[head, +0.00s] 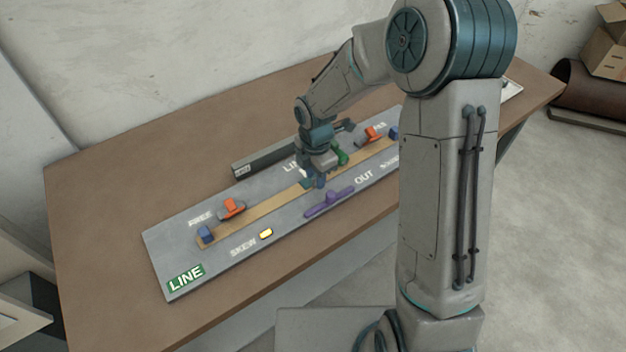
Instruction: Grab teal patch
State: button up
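A small teal patch (306,184) shows on the tan strip (262,207) that runs along the grey board. My gripper (315,182) points down right over the strip at the patch, close beside it or on it. The fingers cover part of that spot. They are small and dark here, so I cannot tell whether they are apart or shut, or whether they touch the patch.
The grey board (165,262) lies on a brown table (110,190). It carries orange blocks (233,206), a blue block (206,234), a purple handle (329,202), a green part (341,155) and a yellow light (266,234). A dark bar (262,162) lies along the back.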

grip_shut()
jog(key=shift+r, duration=0.1)
